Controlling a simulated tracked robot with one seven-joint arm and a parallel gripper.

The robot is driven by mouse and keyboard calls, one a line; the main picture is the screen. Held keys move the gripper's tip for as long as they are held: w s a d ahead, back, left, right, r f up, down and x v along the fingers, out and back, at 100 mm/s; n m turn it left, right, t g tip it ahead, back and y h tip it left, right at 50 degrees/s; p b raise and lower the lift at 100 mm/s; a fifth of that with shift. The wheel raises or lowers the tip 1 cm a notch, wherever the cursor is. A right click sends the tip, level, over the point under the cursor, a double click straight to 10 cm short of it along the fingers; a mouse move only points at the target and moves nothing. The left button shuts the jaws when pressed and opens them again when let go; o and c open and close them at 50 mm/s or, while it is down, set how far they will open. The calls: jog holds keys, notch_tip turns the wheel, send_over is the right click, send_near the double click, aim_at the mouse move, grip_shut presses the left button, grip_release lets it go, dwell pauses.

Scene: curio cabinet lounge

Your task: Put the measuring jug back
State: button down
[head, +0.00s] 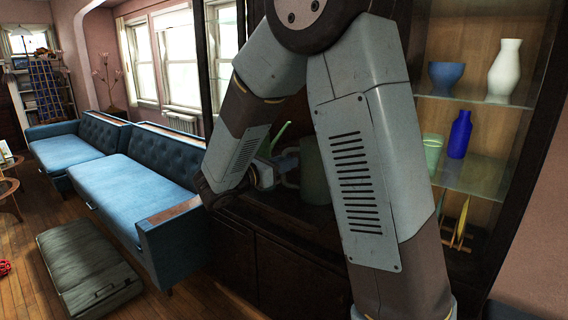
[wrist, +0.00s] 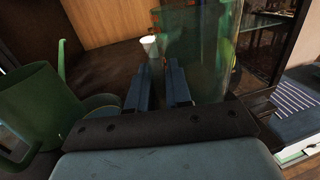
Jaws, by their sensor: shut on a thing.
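The measuring jug (wrist: 200,40) appears to be the tall, see-through green vessel at the fingers in the wrist view. My gripper (wrist: 160,70) is shut on it at its near left side. The part held, perhaps its handle, is mostly hidden by the fingers. The jug looks upright and its base is hidden. In the head view my gripper (head: 266,177) is at the dark cabinet's open middle bay, partly covered by my arm.
A green vessel with a handle (wrist: 35,105) stands close at left in the wrist view. A small white cup (wrist: 150,45) stands behind the fingers. Glass shelves (head: 475,172) at right hold a blue bottle (head: 460,134) and vases. A blue sofa (head: 135,175) is at left.

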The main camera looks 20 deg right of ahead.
jog(key=c, duration=1)
grip_release()
jog(key=shift+c, duration=0.2)
jog(key=shift+a, duration=0.1)
jog(key=v, duration=1.2)
jog(key=s+d+r+m+g+y, duration=0.1)
jog(key=s+d+m+g+y, duration=0.7)
jog(key=d, duration=0.6)
jog(key=s+r+m+t+y, duration=0.2)
jog(key=s+m+t+y, duration=0.4)
jog(key=s+m, duration=0.7)
jog(key=shift+s+r+m+y, duration=0.25)
jog(key=shift+m+y, duration=0.65)
jog(key=shift+y, duration=0.5)
